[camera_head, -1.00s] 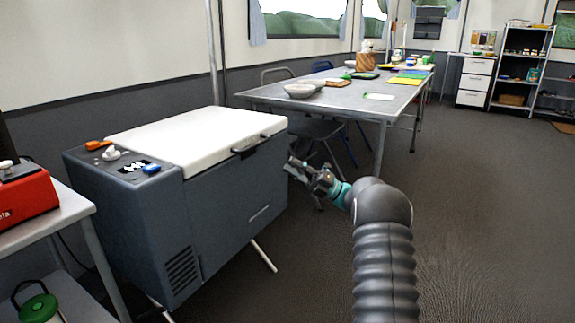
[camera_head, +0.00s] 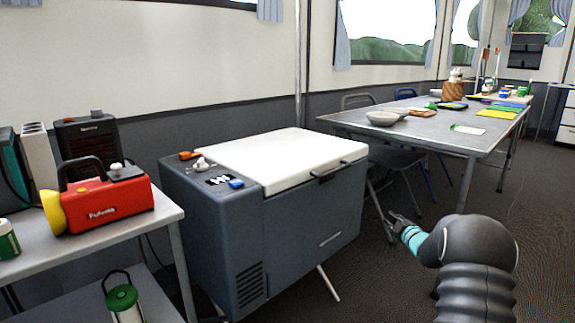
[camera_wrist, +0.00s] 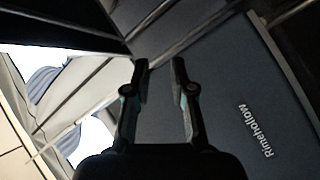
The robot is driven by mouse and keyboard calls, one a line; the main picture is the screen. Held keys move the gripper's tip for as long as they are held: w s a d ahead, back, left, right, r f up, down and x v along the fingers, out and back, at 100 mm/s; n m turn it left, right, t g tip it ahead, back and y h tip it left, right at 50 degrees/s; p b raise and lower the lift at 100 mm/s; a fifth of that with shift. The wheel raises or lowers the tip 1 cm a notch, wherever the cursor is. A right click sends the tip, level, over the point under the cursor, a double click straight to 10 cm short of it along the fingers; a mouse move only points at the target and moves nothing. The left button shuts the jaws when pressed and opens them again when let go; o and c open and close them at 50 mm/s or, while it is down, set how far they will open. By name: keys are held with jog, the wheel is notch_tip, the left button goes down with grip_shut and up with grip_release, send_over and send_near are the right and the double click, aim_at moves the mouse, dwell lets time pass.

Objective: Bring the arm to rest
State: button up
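My gripper (camera_head: 393,222) is at the right of the cooler in the head view, over open floor and below table height. In the wrist view its two fingers (camera_wrist: 160,72) stand apart with nothing between them, so it is open and empty. My arm reaches forward from the lower right of the head view. The grey cooler (camera_head: 312,232) with a closed white lid (camera_head: 280,158) stands to the left of it. The wrist view shows a dark panel marked "Rimehollow" (camera_wrist: 225,90) close on the right.
A long metal table (camera_head: 440,148) stands behind, holding a bowl (camera_head: 381,118) and several items. Chairs (camera_head: 397,165) stand by it. At left, a side table (camera_head: 100,230) bears a red device (camera_head: 108,205). Floor at right (camera_head: 540,220) is clear.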

jog(key=s+a+r+m+g+h+p, duration=0.15)
jog(key=s+m+g, duration=0.25)
jog(key=s, duration=0.5)
jog(key=s+a+r+m+g+h+p, duration=0.1)
jog(key=s+m+g+h, duration=0.2)
jog(key=s, duration=0.6)
jog(key=s+a+r+m+g+h+p, duration=0.1)
jog(key=s+m+g, duration=0.35)
jog(key=s, duration=0.45)
jog(key=s+a+r+m+g+y+p, duration=0.1)
jog(key=s+a+r, duration=0.25)
jog(key=s, duration=0.45)
jog(key=s+a+r+m+g+y+p, duration=0.1)
jog(key=s+a+r, duration=0.1)
jog(key=s+a, duration=0.45)
jog(key=s+a+r+m+p, duration=0.1)
jog(key=s+a+r+p, duration=0.15)
jog(key=s, duration=0.65)
jog(key=s+a+r+n+t+p, duration=0.1)
jog(key=s+a+r, duration=0.3)
jog(key=r, duration=0.4)
jog(key=shift+s+a+r+n+t+y+p, duration=0.25)
jog(key=shift+s+a+n+t+y+p, duration=0.15)
jog(key=shift+s+t+p, duration=0.3)
